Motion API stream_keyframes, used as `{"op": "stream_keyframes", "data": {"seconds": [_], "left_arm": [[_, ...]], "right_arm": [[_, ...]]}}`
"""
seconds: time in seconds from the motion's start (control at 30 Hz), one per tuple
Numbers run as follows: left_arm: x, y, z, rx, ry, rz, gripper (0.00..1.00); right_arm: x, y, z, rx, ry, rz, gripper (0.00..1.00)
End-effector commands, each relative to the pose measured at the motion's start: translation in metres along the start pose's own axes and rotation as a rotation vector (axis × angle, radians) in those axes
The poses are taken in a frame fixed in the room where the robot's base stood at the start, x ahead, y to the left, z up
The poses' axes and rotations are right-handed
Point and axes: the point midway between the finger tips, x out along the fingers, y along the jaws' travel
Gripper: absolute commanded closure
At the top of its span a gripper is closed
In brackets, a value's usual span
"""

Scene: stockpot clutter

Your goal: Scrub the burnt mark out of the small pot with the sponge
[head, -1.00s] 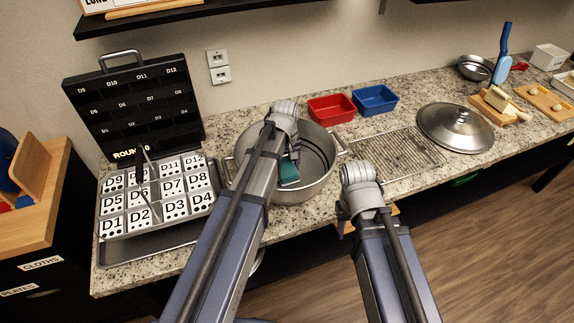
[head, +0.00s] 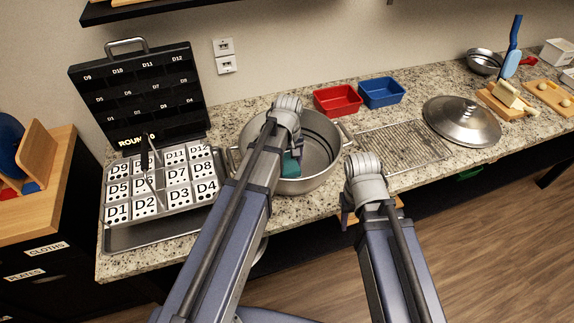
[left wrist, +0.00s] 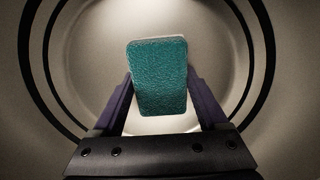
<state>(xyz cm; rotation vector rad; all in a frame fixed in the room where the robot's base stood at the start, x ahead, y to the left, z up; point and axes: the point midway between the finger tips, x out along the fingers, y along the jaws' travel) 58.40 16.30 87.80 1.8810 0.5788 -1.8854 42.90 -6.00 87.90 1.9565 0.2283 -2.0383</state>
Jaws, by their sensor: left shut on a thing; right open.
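The steel pot (head: 318,180) stands open on the counter, left of centre in the head view. My left gripper (head: 290,150) reaches down inside it, shut on a teal sponge (head: 291,167). In the left wrist view the sponge (left wrist: 157,78) sits between the two fingers, with the pale pot floor behind it and dark rings on the pot wall (left wrist: 262,85). I cannot make out a burnt mark; the sponge and arm cover part of the floor. I cannot tell whether the sponge touches the floor. My right gripper (head: 352,210) is open by the counter's front edge, its fingers mostly hidden.
A labelled case (head: 138,95) and a tray of numbered tiles (head: 160,190) stand left of the pot. Red (head: 338,100) and blue (head: 381,92) bins are behind it. A wire rack (head: 405,145) and a lid (head: 462,122) lie to the right.

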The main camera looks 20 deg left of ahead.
Motion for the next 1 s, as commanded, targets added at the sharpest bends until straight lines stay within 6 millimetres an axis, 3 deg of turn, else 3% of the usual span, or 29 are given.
{"op": "stream_keyframes", "data": {"seconds": [0.2,0.53,1.0], "left_arm": [[-0.001,0.014,-0.017,0.001,0.003,0.003,0.68],[-0.001,0.018,-0.021,0.0,0.004,0.003,0.68],[0.002,0.039,-0.046,0.001,0.006,0.005,0.68]], "right_arm": [[-0.001,0.0,0.0,0.0,0.0,0.0,0.5],[-0.001,0.0,0.0,0.0,0.0,0.0,0.5],[0.002,0.0,0.0,0.0,0.0,0.0,0.5]]}}
